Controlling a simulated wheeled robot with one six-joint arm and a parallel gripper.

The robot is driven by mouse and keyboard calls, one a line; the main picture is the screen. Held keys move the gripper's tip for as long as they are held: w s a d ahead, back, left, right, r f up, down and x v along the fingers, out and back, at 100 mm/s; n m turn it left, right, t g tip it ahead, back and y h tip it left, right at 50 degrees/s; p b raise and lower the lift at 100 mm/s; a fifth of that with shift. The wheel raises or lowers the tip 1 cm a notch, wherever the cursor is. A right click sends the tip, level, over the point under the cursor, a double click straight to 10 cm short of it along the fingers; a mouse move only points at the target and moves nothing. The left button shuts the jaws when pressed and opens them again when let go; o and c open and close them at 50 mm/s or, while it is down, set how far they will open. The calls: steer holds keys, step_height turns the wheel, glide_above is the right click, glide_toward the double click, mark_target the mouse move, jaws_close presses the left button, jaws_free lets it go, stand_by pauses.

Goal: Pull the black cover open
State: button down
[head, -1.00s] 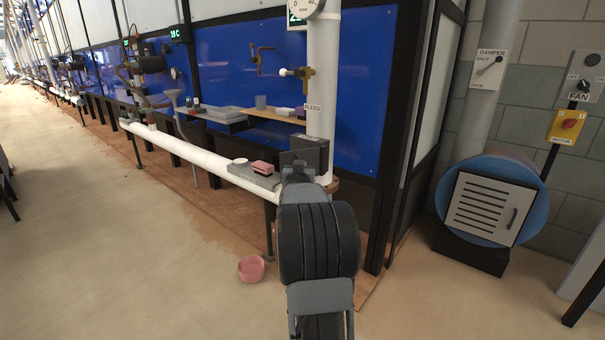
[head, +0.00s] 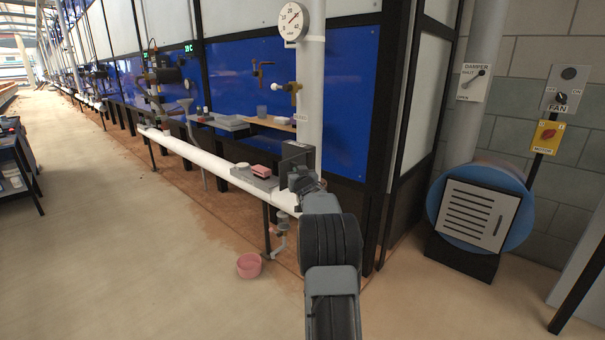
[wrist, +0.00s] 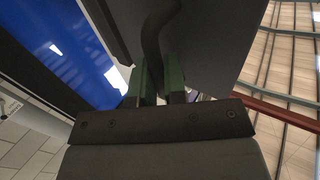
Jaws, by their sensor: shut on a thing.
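The black cover (head: 298,155) is a dark, boxy panel beside the white upright pipe, at the right end of the long white horizontal pipe. My gripper (head: 305,186) is at the cover's lower front; its fingertips are hidden in the head view. In the wrist view, the two green fingers of my gripper (wrist: 160,82) are shut on a dark curved bar, the cover's handle (wrist: 156,40). The dark face of the cover (wrist: 215,40) fills the upper middle of that view. How far the cover stands open is hard to tell.
A grey tray (head: 256,180) with a pink block (head: 261,169) lies on the horizontal pipe (head: 205,163), left of the cover. A pink bowl (head: 249,265) is on the floor below. A blue fan housing (head: 480,205) stands at right.

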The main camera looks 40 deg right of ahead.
steer(key=shift+d+r, duration=0.15)
steer(key=shift+r, duration=0.15)
steer(key=c, duration=1.3)
jaws_free()
steer(key=shift+s+f, duration=0.1)
steer(key=shift+c, duration=0.2)
steer(key=shift+o, duration=0.7)
steer(key=shift+f, duration=0.1)
steer(key=p+v, duration=0.1)
steer(key=v, duration=1.2)
steer(key=shift+s+p, duration=0.35)
steer(key=shift+p, duration=0.05)
